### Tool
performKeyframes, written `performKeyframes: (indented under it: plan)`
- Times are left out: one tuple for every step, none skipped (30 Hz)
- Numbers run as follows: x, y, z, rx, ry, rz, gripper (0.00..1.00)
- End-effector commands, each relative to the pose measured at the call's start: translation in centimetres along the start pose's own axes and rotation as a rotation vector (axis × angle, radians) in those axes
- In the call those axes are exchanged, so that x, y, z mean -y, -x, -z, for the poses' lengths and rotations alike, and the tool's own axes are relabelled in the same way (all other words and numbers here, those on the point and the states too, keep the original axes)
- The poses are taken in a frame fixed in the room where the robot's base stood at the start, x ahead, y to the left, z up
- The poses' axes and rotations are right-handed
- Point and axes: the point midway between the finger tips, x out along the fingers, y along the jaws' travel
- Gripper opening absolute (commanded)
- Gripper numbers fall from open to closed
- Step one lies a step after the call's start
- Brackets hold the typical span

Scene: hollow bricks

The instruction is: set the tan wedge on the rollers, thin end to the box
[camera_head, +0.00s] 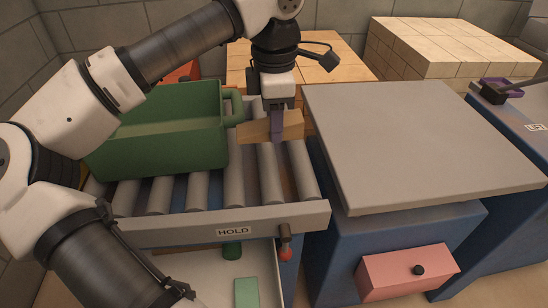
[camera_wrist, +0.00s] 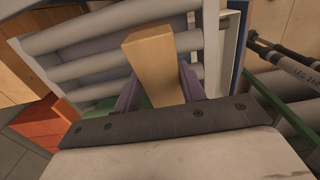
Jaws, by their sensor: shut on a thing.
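My gripper (camera_head: 277,136) has purple fingers and is shut on the tan wedge (camera_head: 254,130), gripping it near its middle. The wedge lies roughly level over the far right part of the grey rollers (camera_head: 195,190); I cannot tell whether it touches them. Its left end points to the green box (camera_head: 160,135) and looks slightly lower than its right end. The box stands on the rollers to the left, its handle close to the wedge. In the wrist view the wedge (camera_wrist: 152,62) sticks out between the fingers (camera_wrist: 160,88), with rollers (camera_wrist: 85,70) behind it.
The roller frame carries a HOLD label (camera_head: 233,231) and a red-tipped lever (camera_head: 285,252). A grey-topped table (camera_head: 425,140) stands close on the right, with a pink box (camera_head: 408,270) below it. Pale blocks (camera_head: 440,45) are stacked behind. The front rollers are bare.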

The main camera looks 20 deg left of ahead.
Motion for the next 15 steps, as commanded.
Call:
performKeyframes:
  plan:
    - [0.1,-1.4,0.1,-0.001,0.0,0.002,0.13]
    - [0.0,-2.0,0.1,0.0,0.0,0.002,0.13]
    - [0.0,-2.7,0.1,0.0,0.0,0.002,0.13]
    - [0.1,-3.2,0.1,0.0,0.0,0.001,0.13]
    - [0.1,-3.6,0.0,0.0,0.0,0.001,0.13]
    - [0.0,-4.0,0.0,0.0,0.001,0.0,0.13]
    - [0.0,-4.2,0.0,0.0,0.001,0.0,0.13]
    - [0.0,-4.4,0.0,0.0,0.001,0.0,0.13]
    - [0.0,-4.6,0.0,0.0,0.002,0.0,0.13]
    - [0.0,-4.8,0.0,0.0,0.002,0.0,0.13]
    - [0.0,-5.0,0.0,-0.001,0.002,0.0,0.13]
    - [0.0,-5.4,0.0,-0.001,0.001,0.0,0.13]
    - [0.0,-5.7,0.0,-0.001,0.001,0.001,0.13]
    - [0.0,-6.1,0.0,0.0,0.001,0.001,0.13]
    - [0.0,-6.7,0.0,0.001,0.001,0.001,0.13]
